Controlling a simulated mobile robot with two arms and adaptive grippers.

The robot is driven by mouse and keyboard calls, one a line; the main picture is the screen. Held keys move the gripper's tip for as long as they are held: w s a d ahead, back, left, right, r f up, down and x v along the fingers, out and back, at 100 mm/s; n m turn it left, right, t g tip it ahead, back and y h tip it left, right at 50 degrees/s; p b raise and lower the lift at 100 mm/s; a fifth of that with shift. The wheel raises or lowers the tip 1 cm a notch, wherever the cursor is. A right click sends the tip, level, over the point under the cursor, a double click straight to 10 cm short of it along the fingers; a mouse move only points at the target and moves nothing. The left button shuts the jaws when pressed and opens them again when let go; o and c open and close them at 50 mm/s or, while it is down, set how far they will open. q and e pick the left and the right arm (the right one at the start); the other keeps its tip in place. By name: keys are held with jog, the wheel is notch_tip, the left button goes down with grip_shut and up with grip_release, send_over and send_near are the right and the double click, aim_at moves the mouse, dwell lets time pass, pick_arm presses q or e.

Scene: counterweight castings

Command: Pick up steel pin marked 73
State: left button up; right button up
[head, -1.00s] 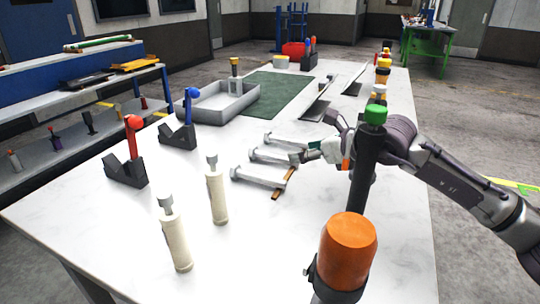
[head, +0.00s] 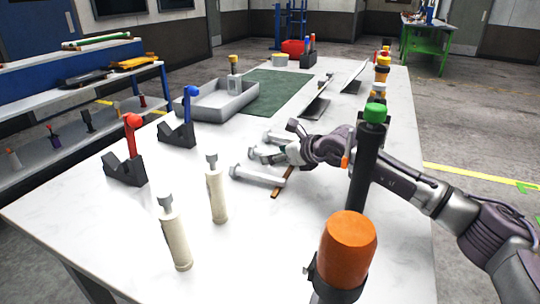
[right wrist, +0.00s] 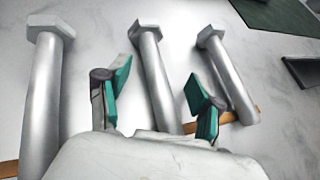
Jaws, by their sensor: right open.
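Three silver steel pins with hex heads lie side by side, their shafts across a wooden strip (head: 276,192). They are the near pin (head: 257,176), the middle pin (right wrist: 156,80) and the far pin (right wrist: 230,80). No number is legible on any of them. My right gripper (right wrist: 160,92) is open, its green-padded fingers on either side of the middle pin's shaft, with gaps visible. In the head view the right gripper (head: 277,154) reaches in from the right over the pins and partly hides them. My left gripper is not in view.
A grey tray (head: 247,103) and green mat (head: 285,90) lie behind the pins. Cream-handled tools (head: 216,195) stand at the front left, near red (head: 133,121) and blue-knobbed (head: 191,92) clamps. A dark post with green cap (head: 375,113) and an orange cylinder (head: 348,245) stand at right.

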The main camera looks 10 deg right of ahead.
grip_shut()
jog(key=shift+r, duration=0.15)
dwell(0.4)
